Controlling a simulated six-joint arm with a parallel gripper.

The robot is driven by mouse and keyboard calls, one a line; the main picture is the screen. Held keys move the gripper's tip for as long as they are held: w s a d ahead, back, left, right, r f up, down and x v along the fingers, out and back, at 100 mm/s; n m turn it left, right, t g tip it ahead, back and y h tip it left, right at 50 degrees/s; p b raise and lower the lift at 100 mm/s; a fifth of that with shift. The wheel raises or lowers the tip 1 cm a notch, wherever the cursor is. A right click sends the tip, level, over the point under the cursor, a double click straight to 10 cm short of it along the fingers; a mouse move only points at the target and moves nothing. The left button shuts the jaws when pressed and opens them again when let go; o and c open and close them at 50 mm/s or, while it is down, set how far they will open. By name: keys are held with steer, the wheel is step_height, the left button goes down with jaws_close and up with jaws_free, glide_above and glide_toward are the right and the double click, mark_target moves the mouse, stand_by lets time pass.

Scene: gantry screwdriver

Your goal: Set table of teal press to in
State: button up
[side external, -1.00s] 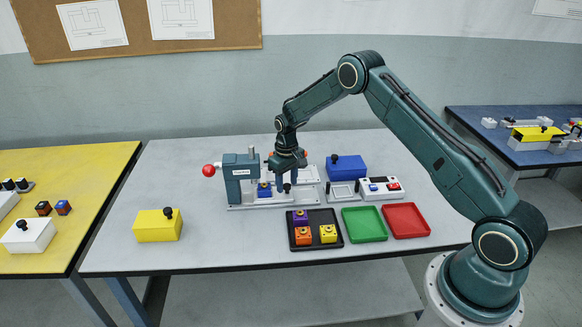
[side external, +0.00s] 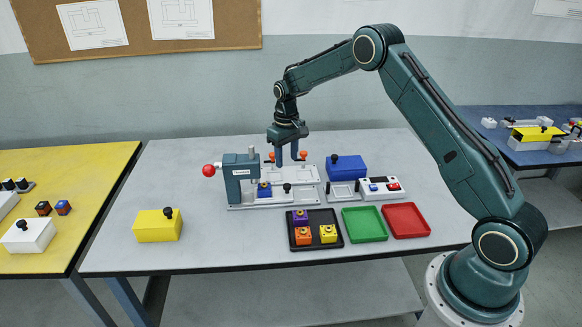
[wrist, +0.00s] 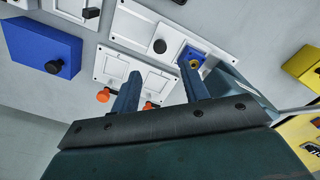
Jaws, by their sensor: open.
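The teal press (side external: 238,182) stands on a pale base, with a red ball (side external: 208,170) on its left. Its white table (side external: 304,190) carries a black knob (side external: 287,188) and, close beside the press, a blue block (side external: 264,190) with a brass-coloured centre. The wrist view shows the same knob (wrist: 158,46) and block (wrist: 192,57), the block near the press body. I cannot tell whether it lies fully under the press head. My gripper (side external: 287,158) is open and empty, above and apart from the knob. Its two fingers (wrist: 158,80) are spread in the wrist view.
Orange knobs (side external: 303,155) stand behind the table on white fixtures. A blue box (side external: 346,167) and a switch box (side external: 381,188) are at right. A black tray (side external: 316,243) with small blocks, a green tray (side external: 364,224), a red tray (side external: 406,220) and a yellow box (side external: 158,226) stand in front.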

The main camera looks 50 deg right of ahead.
step_height(320, 180, up, 4)
glide_above(288, 185)
steer(key=shift+w+a+r, duration=0.1)
stand_by(0.5)
steer(key=s+d+n+t+y, duration=0.3)
steer(key=s+d+n, duration=0.1)
steer(key=n, duration=0.6)
steer(key=shift+s+d+f, duration=0.25)
steer(key=shift+f, duration=0.2)
steer(key=shift+f, duration=0.1)
steer(key=x, duration=1.3)
steer(key=shift+w+a+f, duration=0.25)
steer(key=shift+c, duration=0.5)
